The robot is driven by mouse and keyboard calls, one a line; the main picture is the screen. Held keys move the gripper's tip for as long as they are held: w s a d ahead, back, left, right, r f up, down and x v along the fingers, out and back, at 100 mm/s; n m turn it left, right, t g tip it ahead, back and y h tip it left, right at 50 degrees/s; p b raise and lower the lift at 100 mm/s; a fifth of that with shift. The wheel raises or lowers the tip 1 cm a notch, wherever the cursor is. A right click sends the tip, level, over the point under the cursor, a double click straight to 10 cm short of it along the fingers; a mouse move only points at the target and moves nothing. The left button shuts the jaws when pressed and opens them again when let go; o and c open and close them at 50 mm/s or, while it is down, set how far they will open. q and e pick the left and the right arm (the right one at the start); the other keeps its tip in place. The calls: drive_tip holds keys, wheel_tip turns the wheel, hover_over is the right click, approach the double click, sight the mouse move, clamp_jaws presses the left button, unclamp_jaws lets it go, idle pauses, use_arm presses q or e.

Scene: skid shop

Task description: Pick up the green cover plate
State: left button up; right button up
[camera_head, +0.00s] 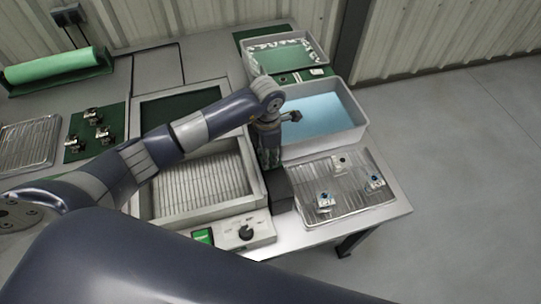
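I cannot single out the green cover plate with certainty. A dark green flat panel (163,110) lies in a grey frame behind the heater-like tray, partly hidden by my arm. My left gripper (270,165) points down between the slatted tray and the wire rack, in front of the blue bin. Its fingertips are small and dark, so I cannot tell whether they are open or shut or hold anything. My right gripper is not in view.
A slatted metal tray (160,200) with a control knob (246,233) stands at the middle front. A wire rack (345,205) with small parts is at right. A bin of blue liquid (325,112), a green-bottomed bin (290,58), a green mat (78,148) and a green roll (55,65) lie around.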

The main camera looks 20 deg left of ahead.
use_arm(q)
drive_tip(key=shift+w+f, duration=0.1)
drive_tip(key=shift+f, duration=0.1)
drive_tip(key=shift+c, duration=0.6)
drive_tip(key=c, duration=0.7)
